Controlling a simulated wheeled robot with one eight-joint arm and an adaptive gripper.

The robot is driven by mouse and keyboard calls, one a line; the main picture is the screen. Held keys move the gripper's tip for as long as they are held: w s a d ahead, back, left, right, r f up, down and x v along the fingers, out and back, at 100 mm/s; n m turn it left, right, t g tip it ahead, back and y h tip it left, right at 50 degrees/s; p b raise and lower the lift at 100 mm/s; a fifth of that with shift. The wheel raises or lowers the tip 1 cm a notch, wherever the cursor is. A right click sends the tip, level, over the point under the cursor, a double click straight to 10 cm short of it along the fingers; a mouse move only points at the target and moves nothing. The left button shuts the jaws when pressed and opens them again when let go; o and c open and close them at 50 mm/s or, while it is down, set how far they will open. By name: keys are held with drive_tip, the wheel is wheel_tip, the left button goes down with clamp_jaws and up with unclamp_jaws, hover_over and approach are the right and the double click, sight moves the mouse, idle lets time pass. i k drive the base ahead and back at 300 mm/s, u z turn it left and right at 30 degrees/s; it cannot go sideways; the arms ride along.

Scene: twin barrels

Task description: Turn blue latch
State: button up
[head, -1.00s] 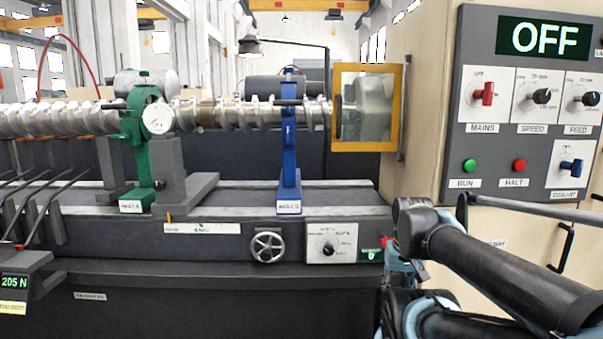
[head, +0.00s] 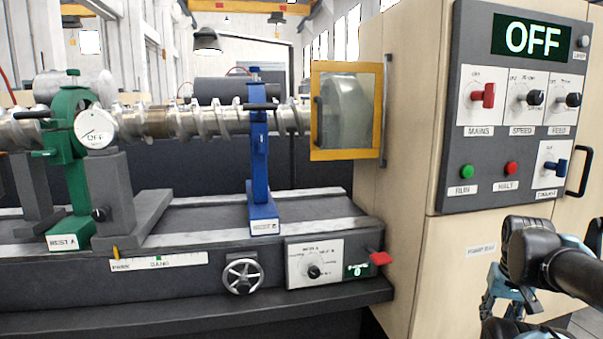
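The blue rest (head: 259,160), labelled as a rest, stands upright on the machine bed around or beside the long metal screw shaft (head: 215,121). A dark horizontal lever (head: 262,106) crosses its upper part, and a small blue knob tops it. I cannot tell which of these is the latch. My arm shows at the lower right, in front of the cabinet and well apart from the blue rest.
A green rest (head: 68,165) with a round OFF dial stands to the left. A yellow-framed guard (head: 345,153) is right of the blue rest. The control cabinet (head: 395,190) reads OFF.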

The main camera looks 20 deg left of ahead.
sight(260, 142)
drive_tip(key=z, duration=1.5)
drive_tip(key=k, duration=1.85)
drive_tip(key=u, duration=2.15)
drive_tip(key=i, duration=0.5)
drive_tip(key=u, duration=0.1)
